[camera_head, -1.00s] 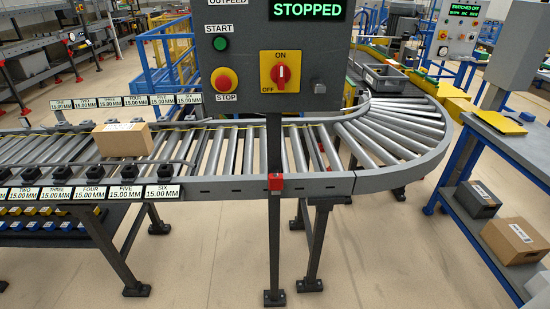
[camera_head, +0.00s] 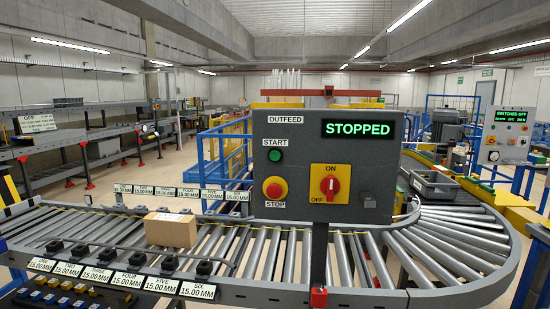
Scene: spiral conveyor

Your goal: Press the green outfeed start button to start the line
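The outfeed control panel (camera_head: 300,202) is a grey box on a post in front of the roller conveyor, at the middle of the head view. Its green start button (camera_head: 275,156) sits at the upper left under the word START. A red stop button (camera_head: 275,188) on a yellow base sits below it. A red rotary switch (camera_head: 330,185) on a yellow plate, marked ON and OFF, is to the right. The display (camera_head: 358,129) reads STOPPED in green. My gripper does not show in this view.
A cardboard box (camera_head: 170,230) rests on the conveyor rollers (camera_head: 265,250) left of the panel. The conveyor curves away at the right, with a grey tray (camera_head: 434,185) beyond. A second panel (camera_head: 505,136) at the far right reads SWITCHED OFF. Labelled posts line the conveyor's left part.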

